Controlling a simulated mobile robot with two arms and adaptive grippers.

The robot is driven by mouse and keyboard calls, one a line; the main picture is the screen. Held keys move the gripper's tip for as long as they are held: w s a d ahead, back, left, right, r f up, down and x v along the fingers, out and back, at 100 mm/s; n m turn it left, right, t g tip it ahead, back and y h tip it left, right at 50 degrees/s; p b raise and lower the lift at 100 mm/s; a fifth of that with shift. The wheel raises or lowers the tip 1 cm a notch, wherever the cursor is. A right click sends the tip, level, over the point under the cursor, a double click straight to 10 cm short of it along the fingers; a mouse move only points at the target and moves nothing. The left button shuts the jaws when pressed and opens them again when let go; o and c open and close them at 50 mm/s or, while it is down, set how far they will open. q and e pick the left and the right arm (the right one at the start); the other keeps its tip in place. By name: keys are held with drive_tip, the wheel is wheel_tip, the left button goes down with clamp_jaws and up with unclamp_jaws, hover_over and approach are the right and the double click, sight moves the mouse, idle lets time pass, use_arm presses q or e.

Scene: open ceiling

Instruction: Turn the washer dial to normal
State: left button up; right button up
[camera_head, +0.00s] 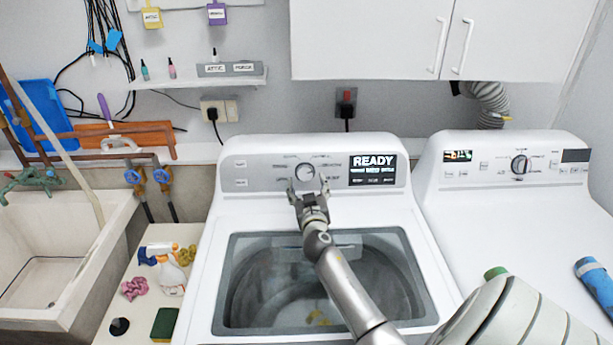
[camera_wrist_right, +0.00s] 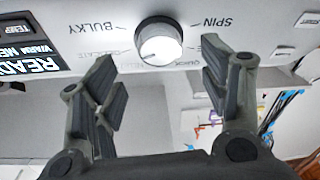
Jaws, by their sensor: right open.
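The washer (camera_head: 232,210) stands in the middle with a grey control panel, and its display reads READY. The round silver washer dial (camera_head: 305,172) is at the panel's centre. In the right wrist view the dial (camera_wrist_right: 159,42) shows just beyond my fingertips, between labels such as BULKY and SPIN, with the picture upside down. My right gripper (camera_head: 309,188) is open and straddles the dial from the front; in the right wrist view its fingers (camera_wrist_right: 160,75) are apart, one to each side, not closed on it. My left gripper is not in view.
A second machine (camera_head: 440,190) with its own dial stands to the right. A sink (camera_head: 60,260) is at the left. A side shelf (camera_head: 140,275) holds a spray bottle (camera_head: 170,270), a sponge and small items. White cabinets (camera_head: 370,40) hang above. The washer's lid window (camera_head: 235,300) lies under my right arm.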

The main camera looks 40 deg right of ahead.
sight(305, 174)
drive_tip(key=shift+x, duration=1.2)
drive_tip(key=shift+w+d, duration=0.4)
drive_tip(key=shift+w, duration=0.25)
drive_tip(key=shift+d, duration=0.1)
drive_tip(key=c, duration=0.5)
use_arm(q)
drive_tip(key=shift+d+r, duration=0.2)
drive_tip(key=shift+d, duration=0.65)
use_arm(e)
drive_tip(key=c, duration=0.5)
